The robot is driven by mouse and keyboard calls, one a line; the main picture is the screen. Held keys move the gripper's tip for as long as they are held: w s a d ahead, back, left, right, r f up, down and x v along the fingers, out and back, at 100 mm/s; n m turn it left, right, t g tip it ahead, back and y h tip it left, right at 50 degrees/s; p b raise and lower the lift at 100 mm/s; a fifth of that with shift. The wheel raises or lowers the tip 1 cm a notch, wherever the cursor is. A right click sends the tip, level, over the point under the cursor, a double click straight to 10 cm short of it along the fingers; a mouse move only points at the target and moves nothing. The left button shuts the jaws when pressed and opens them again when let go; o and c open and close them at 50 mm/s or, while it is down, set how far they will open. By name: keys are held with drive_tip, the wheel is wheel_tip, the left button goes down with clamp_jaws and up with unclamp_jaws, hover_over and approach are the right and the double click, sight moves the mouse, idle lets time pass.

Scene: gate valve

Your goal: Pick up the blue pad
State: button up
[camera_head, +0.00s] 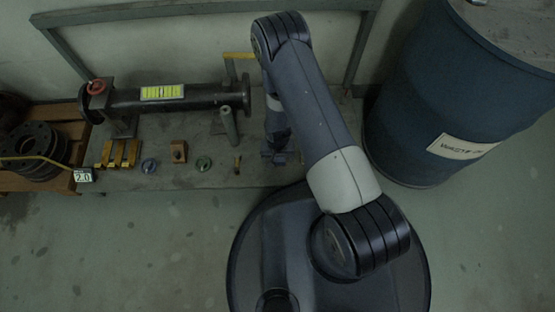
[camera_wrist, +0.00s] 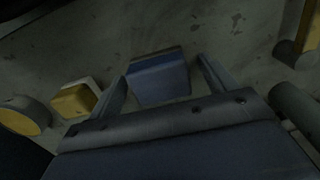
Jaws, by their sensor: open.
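The blue pad (camera_wrist: 158,78) is a small block on the grey bench top in the wrist view. It lies ahead of my gripper (camera_wrist: 162,70), between the two fingers, with gaps visible on both sides. The fingers are spread apart and hold nothing. In the head view my gripper (camera_head: 278,155) is low over the right part of the bench, under my arm. I cannot make out the pad there; my arm and gripper seem to hide it.
A yellow block (camera_wrist: 75,98) and a round yellow-ended piece (camera_wrist: 22,115) lie left of my gripper. The bench (camera_head: 205,178) also bears a dark pipe (camera_head: 195,97), yellow brackets (camera_head: 119,153) and a brown block (camera_head: 179,151). A blue drum (camera_head: 440,100) stands to the right.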

drive_tip(key=c, duration=1.1)
drive_tip(key=shift+r, duration=0.2)
wheel_tip(320, 180, up, 10)
drive_tip(key=p, duration=0.4)
drive_tip(key=shift+f, duration=0.1)
drive_tip(key=o, duration=0.4)
drive_tip(key=shift+c, duration=1.3)
